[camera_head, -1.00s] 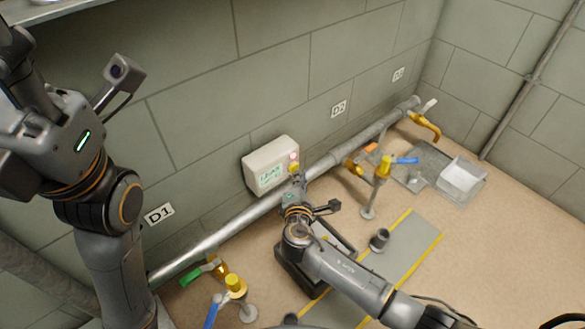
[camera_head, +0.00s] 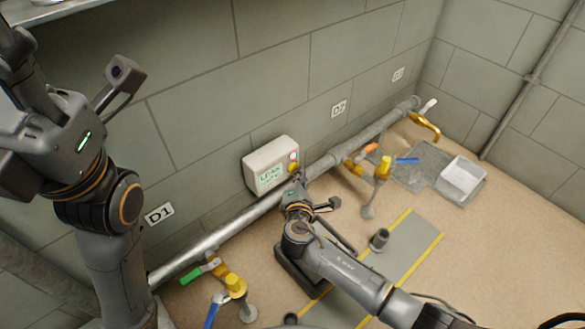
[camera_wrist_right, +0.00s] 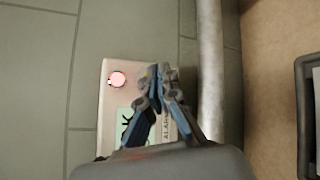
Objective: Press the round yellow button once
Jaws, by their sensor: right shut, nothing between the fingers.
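The white alarm box (camera_head: 262,159) is fixed to the wall above the pipe, with a green display. The round yellow button (camera_head: 294,168) is on its right part, just below a lit reddish lamp (camera_head: 294,156). The lamp also shows in the wrist view (camera_wrist_right: 117,79). My right gripper (camera_head: 299,176) is shut and empty, its tips right at the button. In the wrist view the closed fingertips (camera_wrist_right: 158,72) lie over the box and hide most or all of the button; contact cannot be told. My left arm is raised at the left; its gripper fingers (camera_head: 12,45) are unclear.
A grey pipe (camera_head: 225,232) runs along the wall beneath the box. A white tray (camera_head: 462,175) is at the right. Open floor lies at the right front.

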